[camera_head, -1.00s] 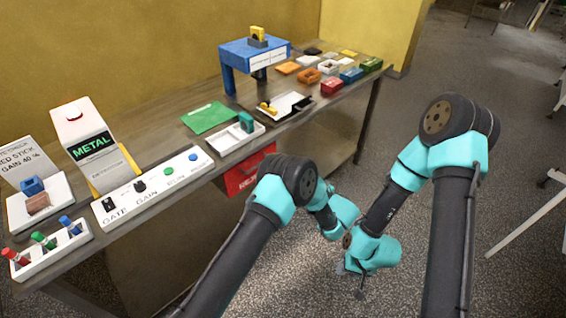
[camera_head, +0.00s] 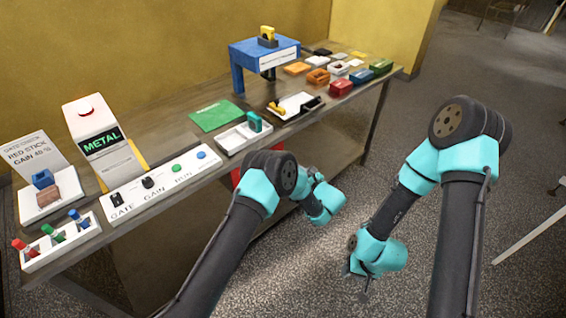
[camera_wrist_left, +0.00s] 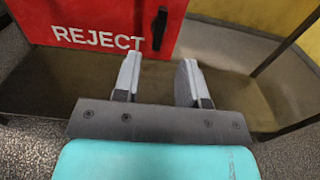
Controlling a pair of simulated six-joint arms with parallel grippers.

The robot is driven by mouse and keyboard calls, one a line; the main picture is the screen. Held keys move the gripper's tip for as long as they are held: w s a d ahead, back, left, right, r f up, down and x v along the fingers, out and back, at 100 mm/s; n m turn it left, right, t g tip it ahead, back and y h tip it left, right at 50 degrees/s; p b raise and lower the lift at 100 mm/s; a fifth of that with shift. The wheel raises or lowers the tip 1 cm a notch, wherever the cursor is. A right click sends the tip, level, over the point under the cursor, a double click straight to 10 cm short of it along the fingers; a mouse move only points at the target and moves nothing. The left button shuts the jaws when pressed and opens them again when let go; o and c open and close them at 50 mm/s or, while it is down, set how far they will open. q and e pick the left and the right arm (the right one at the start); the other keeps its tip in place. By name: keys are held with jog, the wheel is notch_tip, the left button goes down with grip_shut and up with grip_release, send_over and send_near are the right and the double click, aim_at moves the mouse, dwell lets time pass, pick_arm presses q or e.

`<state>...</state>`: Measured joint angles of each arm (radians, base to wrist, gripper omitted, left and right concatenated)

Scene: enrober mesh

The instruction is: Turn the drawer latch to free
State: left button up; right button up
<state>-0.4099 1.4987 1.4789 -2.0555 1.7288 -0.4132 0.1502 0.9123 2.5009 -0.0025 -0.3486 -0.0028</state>
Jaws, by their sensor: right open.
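The red drawer front marked REJECT (camera_wrist_left: 95,22) fills the upper left of the left wrist view. A black upright latch (camera_wrist_left: 159,28) sits near its right edge. My left gripper (camera_wrist_left: 158,75) is open and empty, with the latch beyond the gap between its fingers and apart from them. In the head view only a sliver of the red drawer (camera_head: 236,177) shows below the table edge; my left arm hides the rest. My right gripper (camera_head: 358,282) is open and empty, low over the floor, away from the table.
The table holds a white control panel (camera_head: 162,186), a METAL detector box (camera_head: 92,118), a tray of coloured sticks (camera_head: 58,241), a blue stand (camera_head: 262,52) and several small coloured blocks. A wooden lower shelf (camera_head: 335,160) lies under the tabletop. The floor at right is mostly clear.

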pick_arm(q)
jog(key=x, duration=0.8)
jog(key=shift+w+a, duration=0.25)
jog(key=shift+a, duration=0.05)
jog(key=c, duration=0.7)
